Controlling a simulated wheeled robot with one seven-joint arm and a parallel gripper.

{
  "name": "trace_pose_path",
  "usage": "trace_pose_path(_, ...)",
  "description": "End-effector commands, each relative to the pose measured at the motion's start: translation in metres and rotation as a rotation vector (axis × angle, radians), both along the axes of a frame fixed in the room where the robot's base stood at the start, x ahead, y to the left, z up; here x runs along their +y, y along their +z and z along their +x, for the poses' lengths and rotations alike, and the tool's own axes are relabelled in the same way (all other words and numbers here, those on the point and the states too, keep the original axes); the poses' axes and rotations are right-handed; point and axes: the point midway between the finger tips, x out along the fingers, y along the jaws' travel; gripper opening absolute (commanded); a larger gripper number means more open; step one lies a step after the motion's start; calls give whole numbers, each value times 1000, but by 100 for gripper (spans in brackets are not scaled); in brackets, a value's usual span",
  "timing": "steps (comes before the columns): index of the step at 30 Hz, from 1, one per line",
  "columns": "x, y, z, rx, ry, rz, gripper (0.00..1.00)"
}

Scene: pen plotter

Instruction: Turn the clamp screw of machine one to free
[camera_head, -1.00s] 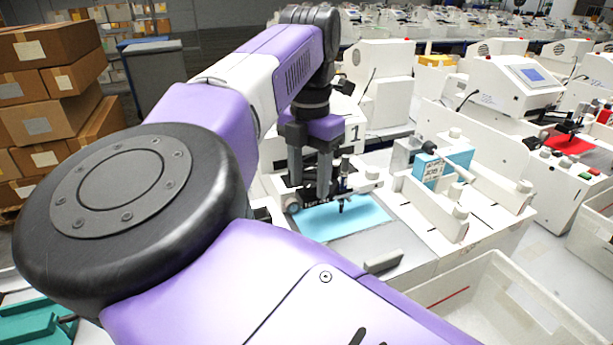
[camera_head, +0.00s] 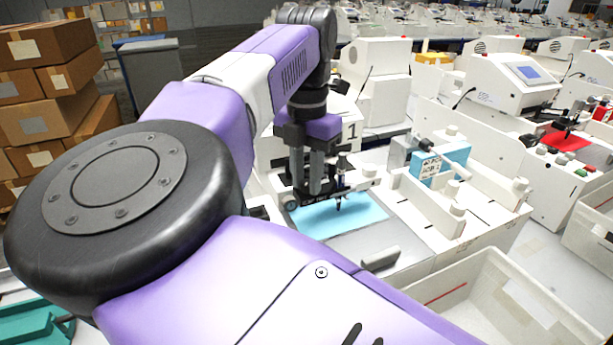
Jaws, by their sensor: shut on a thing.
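Machine one (camera_head: 351,131) stands in the middle of the view, marked with a "1" and partly hidden by my arm. Its pen holder with a dark pen (camera_head: 339,192) stands over a light blue sheet (camera_head: 345,214) on the bed. My gripper (camera_head: 308,190) points down just left of the pen, at the pen carriage. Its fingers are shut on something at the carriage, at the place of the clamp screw. The screw itself is hidden by the fingers, so its turn cannot be seen.
A blue-and-white box (camera_head: 441,166) sits in a white fixture right of the machine. An empty white bin (camera_head: 500,300) stands at the front right. Another plotter with a red sheet (camera_head: 562,141) is farther right. Cardboard boxes (camera_head: 45,100) are stacked at left.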

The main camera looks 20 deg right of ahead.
Motion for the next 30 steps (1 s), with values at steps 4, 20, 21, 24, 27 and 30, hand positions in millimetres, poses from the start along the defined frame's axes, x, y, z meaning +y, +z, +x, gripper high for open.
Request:
trace_pose_path(4,0,1,0,0,89,1,0)
trace_pose_path(20,-1,1,-1,-1,576,1,0)
trace_pose_path(21,-1,1,-1,-1,614,0,0)
trace_pose_path(24,-1,1,-1,-2,709,0,0)
trace_pose_path(27,-2,1,-1,-1,804,0,0)
trace_pose_path(30,-2,1,-1,-3,899,0,0)
